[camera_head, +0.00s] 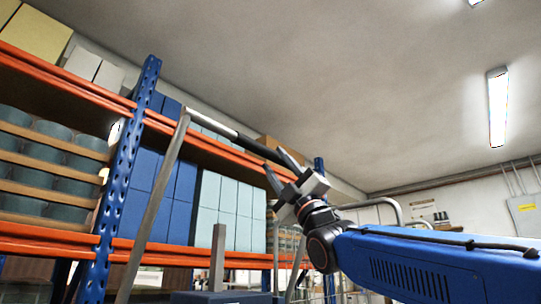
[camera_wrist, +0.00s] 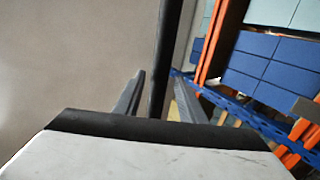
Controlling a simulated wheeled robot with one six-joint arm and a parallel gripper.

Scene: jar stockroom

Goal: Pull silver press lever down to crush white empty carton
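The press lever shows in the head view as a silver bar (camera_head: 152,207) rising steeply, bent at its top into a rod with a silver part and a black grip (camera_head: 256,148). My gripper (camera_head: 277,167) is at the right end of this grip, with its fingers spread to either side. In the wrist view the black grip (camera_wrist: 168,50) runs between the two fingers of my gripper (camera_wrist: 157,80). A narrow gap shows beside the left finger, so the fingers look open around the grip. No white carton can be made out in either view.
A grey post (camera_head: 218,258) stands on a dark blue block (camera_head: 221,297) at the bottom. Behind is a shelf with orange beams and a blue upright (camera_head: 127,170), holding boxes and jars. A bent grey tube (camera_head: 385,203) shows behind my arm. The upper space is clear.

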